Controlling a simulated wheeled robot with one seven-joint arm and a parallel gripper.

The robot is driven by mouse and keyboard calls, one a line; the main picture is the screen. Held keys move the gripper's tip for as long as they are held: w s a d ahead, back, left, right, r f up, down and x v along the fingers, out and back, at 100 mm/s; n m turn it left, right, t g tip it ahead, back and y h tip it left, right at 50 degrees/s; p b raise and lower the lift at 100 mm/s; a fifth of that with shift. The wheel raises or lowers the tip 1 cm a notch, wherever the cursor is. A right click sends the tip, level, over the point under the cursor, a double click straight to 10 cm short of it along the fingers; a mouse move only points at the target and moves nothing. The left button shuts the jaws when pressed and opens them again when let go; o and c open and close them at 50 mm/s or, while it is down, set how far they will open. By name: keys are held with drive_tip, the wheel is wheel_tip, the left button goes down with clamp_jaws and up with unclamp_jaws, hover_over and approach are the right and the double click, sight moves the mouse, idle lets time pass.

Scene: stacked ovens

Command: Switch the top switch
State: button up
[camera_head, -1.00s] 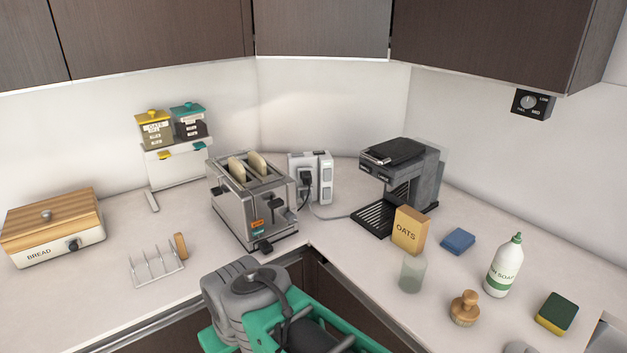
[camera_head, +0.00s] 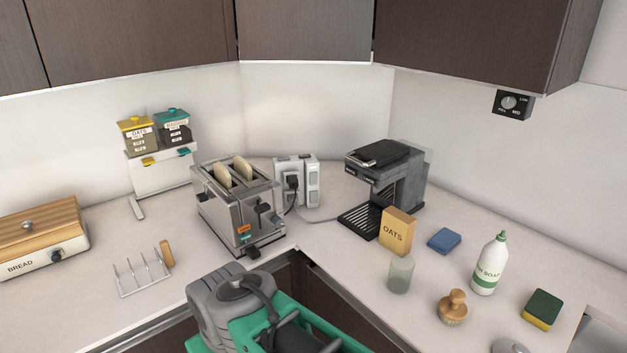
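A white socket tower (camera_head: 297,182) stands in the back corner of the counter, between the toaster and the coffee machine. My green and grey arm shows at the bottom centre, in front of the counter edge. My gripper is not in the picture.
A black coffee machine (camera_head: 391,185) and an oats box (camera_head: 397,231) stand right of the tower. A glass (camera_head: 400,274), brush (camera_head: 453,307), soap bottle (camera_head: 489,264) and sponges lie farther right. A toast rack (camera_head: 143,276) and bread box (camera_head: 40,236) are left. A dark dial (camera_head: 513,104) hangs under the cupboard.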

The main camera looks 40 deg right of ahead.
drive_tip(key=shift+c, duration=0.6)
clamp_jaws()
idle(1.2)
